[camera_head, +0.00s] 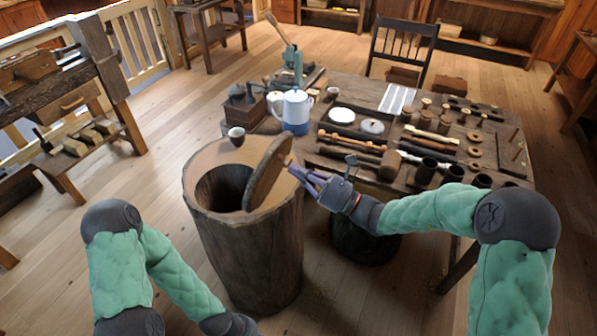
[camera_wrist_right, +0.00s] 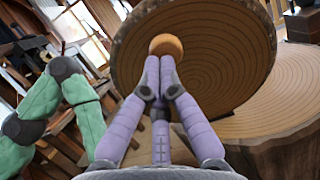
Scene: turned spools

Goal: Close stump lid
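The hollow stump (camera_head: 262,250) stands on the floor in front of the table, its dark opening partly uncovered. Its round wooden lid (camera_head: 267,172) is tilted steeply up at the right side of the opening. In the right wrist view the lid's ringed face (camera_wrist_right: 215,75) carries a round orange-brown knob (camera_wrist_right: 166,45). My right gripper (camera_head: 293,168) is at the lid's right face. Its purple fingertips (camera_wrist_right: 160,62) are close together, right at the knob; whether they touch it I cannot tell. My left arm is low left of the stump, its gripper outside the picture.
The table (camera_head: 335,85) behind holds a blue-and-white pot (camera_head: 296,112), a grinder (camera_head: 246,105), white lids and several turned tools. A dark stool (camera_head: 365,240) stands under the right forearm.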

